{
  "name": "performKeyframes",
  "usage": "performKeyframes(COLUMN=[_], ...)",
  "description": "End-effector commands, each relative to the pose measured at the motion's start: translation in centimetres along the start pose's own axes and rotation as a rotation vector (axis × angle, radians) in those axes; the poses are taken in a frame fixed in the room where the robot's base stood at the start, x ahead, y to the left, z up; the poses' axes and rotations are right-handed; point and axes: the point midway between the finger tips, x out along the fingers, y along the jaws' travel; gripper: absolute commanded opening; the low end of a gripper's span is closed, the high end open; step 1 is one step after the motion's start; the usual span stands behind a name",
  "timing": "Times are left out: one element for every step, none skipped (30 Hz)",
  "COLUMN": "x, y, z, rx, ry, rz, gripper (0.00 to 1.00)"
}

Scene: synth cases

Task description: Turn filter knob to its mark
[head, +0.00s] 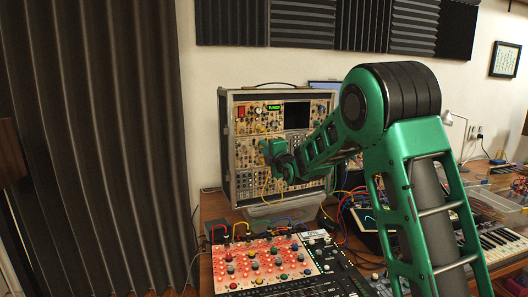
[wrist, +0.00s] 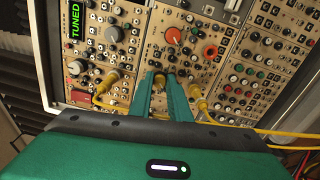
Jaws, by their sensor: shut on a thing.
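The synth case (head: 230,165) stands upright on the table, its panels full of small knobs, jacks and cables. My gripper (head: 266,151) is at the panels' middle height in the head view, and my arm hides part of the case. In the wrist view my gripper (wrist: 165,80) has its two green fingers with dark tips close together on a small brass-coloured knob (wrist: 160,86). The fingers cover most of this knob, and I cannot make out its pointer or a mark. I cannot read any label naming the filter knob.
A green lit display reading TUNED (wrist: 74,22) is at the upper left. A red-orange knob (wrist: 173,35) and an orange knob (wrist: 210,51) sit above the fingertips. Yellow cables (wrist: 199,101) plug in on both sides of the fingers.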

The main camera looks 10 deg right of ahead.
Motion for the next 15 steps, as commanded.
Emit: performKeyframes(x=[-0.06, -0.06, -0.06, -0.06, -0.06, -0.06, -0.06, -0.06, -0.06, -0.06, -0.06, -0.06, -0.06, -0.05, -0.04], y=[-0.83, -0.82, -0.83, -0.83, -0.83, -0.83, -0.83, -0.83, -0.83, -0.84, -0.84, -0.84, -0.83, -0.8, -0.73], z=[-0.29, -0.29, -0.29, -0.29, -0.29, -0.3, -0.3, -0.3, -0.3, -0.31, -0.3, -0.31, -0.31, -0.3, -0.28], rx=[-0.002, -0.003, -0.004, -0.004, -0.004, -0.004, -0.004, -0.004, -0.004, -0.003, -0.003, -0.003, -0.003, -0.003, -0.003], ry=[0.005, 0.005, 0.005, 0.005, 0.005, 0.005, 0.005, 0.005, 0.005, 0.005, 0.005, 0.005, 0.005, 0.005, 0.004], rz=[-0.016, -0.016, -0.016, -0.016, -0.016, -0.016, -0.016, -0.016, -0.016, -0.016, -0.016, -0.016, -0.016, -0.015, -0.014], gripper=[0.0, 0.0, 0.0, 0.0, 0.0, 0.0, 0.0, 0.0, 0.0, 0.0, 0.0, 0.19, 0.26, 0.33, 0.35])
